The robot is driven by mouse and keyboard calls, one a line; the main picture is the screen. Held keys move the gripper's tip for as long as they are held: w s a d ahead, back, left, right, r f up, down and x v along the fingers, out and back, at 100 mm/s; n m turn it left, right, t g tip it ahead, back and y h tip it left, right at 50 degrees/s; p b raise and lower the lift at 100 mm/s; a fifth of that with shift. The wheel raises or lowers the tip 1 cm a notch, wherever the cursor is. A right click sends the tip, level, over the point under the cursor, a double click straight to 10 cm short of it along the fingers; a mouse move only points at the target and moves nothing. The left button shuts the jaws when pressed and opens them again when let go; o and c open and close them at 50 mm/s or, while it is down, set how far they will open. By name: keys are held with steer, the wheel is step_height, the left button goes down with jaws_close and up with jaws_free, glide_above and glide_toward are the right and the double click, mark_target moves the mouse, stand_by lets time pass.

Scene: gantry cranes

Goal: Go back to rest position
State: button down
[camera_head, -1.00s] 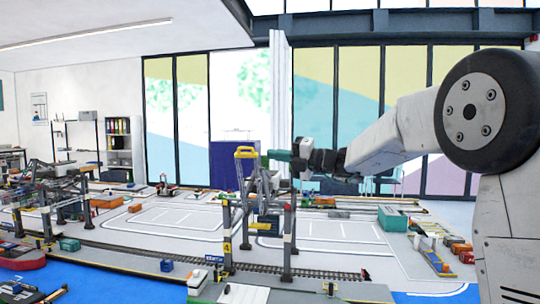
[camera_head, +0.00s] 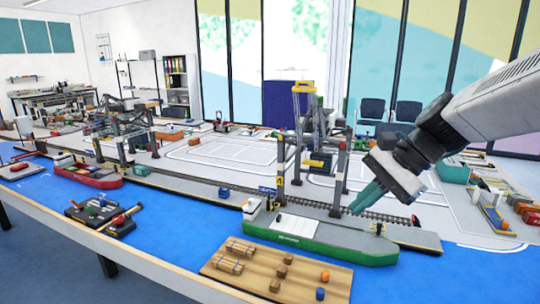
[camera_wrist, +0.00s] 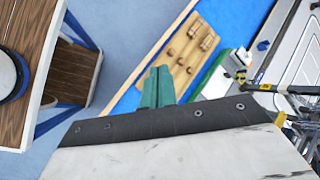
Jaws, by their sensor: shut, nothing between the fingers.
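My gripper (camera_head: 366,198) is in the right half of the head view, with green fingers pointing down and to the left. It is in front of the gantry crane with yellow top (camera_head: 303,88) and above the green boat's (camera_head: 330,243) right part. In the wrist view my gripper's fingers (camera_wrist: 157,72) are together with nothing between them. The wooden board (camera_wrist: 182,50) shows beyond the fingertips. My gripper appears clear of the things around it, though its exact height cannot be told.
The wooden board (camera_head: 262,285) carries several small blocks at the table's front. A red boat (camera_head: 88,173) lies on the blue surface (camera_head: 180,211) at left. A round-topped wooden stool or table (camera_wrist: 22,75) shows left in the wrist view. Blue floor lies in front of the table.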

steer(key=s+d+f+n+h, duration=0.2)
steer(key=s+d+n+h, duration=0.1)
steer(key=s, duration=0.7)
steer(key=s+d+f+n+h, duration=0.2)
steer(key=s+d+n+h, duration=0.2)
steer(key=s+n, duration=0.4)
steer(key=s+d, duration=0.1)
steer(key=s, duration=0.2)
steer(key=shift+s+d+f+h, duration=0.15)
steer(key=shift+d+h, duration=0.05)
steer(key=shift+h, duration=0.1)
